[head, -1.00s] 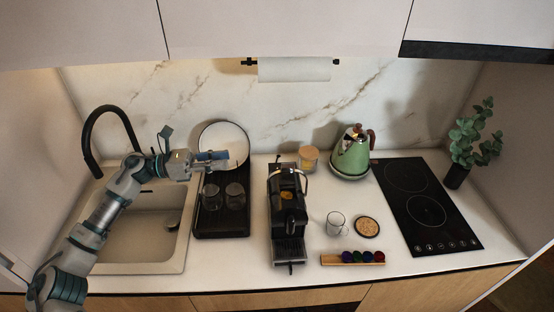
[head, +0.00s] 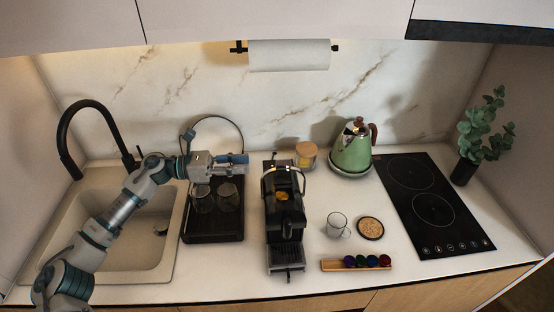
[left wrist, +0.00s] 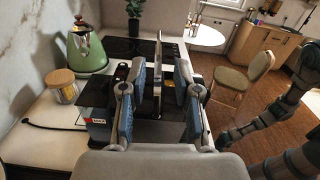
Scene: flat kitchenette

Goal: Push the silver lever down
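The black coffee machine (head: 284,215) stands on the counter in the middle of the head view. Its silver lever (head: 283,168) is raised and arches over the top of the machine. In the left wrist view the silver lever (left wrist: 158,75) shows as a thin upright strip between the two fingers. My left gripper (head: 243,160) is just left of the lever in the head view. In the left wrist view the left gripper (left wrist: 160,100) is open, with nothing clasped. I cannot tell whether a finger touches the lever. My right gripper does not show.
Left of the machine is a dark tray (head: 213,232) with two glasses. Right of it are a glass mug (head: 337,225), a coaster (head: 370,228) and a capsule holder (head: 355,263). A lidded jar (head: 306,154) and green kettle (head: 351,153) stand behind.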

